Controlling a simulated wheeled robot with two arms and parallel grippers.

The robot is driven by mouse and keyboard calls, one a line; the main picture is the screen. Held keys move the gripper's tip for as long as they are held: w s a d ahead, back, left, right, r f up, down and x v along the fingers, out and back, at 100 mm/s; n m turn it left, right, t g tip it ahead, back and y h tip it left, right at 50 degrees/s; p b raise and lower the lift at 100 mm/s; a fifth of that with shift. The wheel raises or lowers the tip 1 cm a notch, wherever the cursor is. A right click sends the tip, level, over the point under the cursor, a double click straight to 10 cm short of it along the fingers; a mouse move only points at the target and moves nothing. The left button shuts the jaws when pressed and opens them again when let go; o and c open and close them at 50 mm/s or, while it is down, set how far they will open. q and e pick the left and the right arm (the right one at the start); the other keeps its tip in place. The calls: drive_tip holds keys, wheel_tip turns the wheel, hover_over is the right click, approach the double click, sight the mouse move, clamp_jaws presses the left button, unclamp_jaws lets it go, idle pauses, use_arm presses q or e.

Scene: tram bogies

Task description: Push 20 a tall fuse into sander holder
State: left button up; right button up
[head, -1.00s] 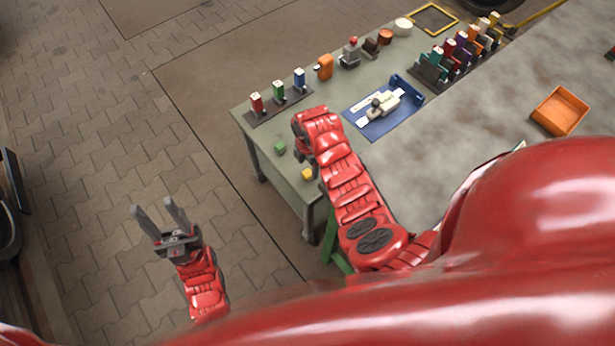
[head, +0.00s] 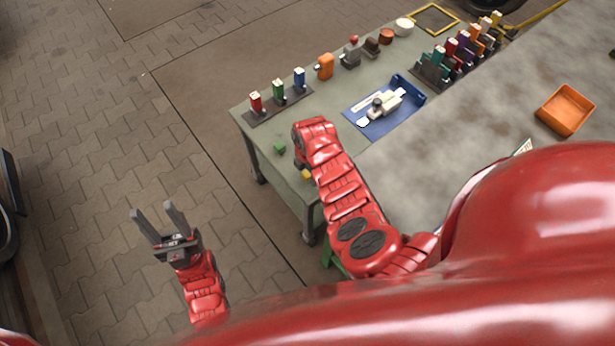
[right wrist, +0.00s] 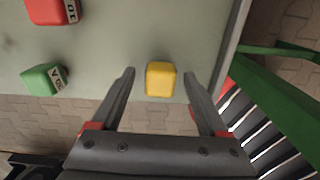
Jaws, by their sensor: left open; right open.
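A yellow block-shaped fuse (right wrist: 160,80) lies on the table near its edge, between the fingertips of my right gripper (right wrist: 159,74). The right gripper is open, with a gap on both sides of the yellow piece. In the head view the yellow piece (head: 306,174) is partly covered by my right arm, and the right fingers are hidden. No label shows on it. A dark strip (head: 262,118) at the table's far left edge carries red, green and blue upright pieces. I cannot read which holder is the sander's. My left gripper (head: 160,222) is open and empty above the floor.
A green fuse (right wrist: 44,80) and a red one (right wrist: 52,10) marked 10 lie left of the yellow piece. A blue tray (head: 408,88) with a white device, a rack of coloured pieces (head: 432,72) and an orange bin (head: 567,110) stand further right.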

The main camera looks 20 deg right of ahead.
clamp_jaws()
idle(0.5)
drive_tip(key=shift+r, duration=0.2)
drive_tip(key=shift+d+r+p, duration=0.1)
drive_tip(key=shift+r+p, duration=0.3)
drive_tip(key=shift+r, duration=0.2)
drive_tip(key=shift+r+p, duration=0.4)
drive_tip(key=shift+r, duration=0.55)
drive_tip(key=a, duration=0.1)
drive_tip(key=s+a+p, duration=0.1)
drive_tip(key=a, duration=0.1)
drive_tip(key=shift+s+r, duration=0.2)
drive_tip(key=shift+r, duration=0.2)
drive_tip(key=s+a, duration=0.6)
drive_tip(key=a, duration=0.5)
drive_tip(key=shift+a+r, duration=0.15)
drive_tip(key=shift+r, duration=0.25)
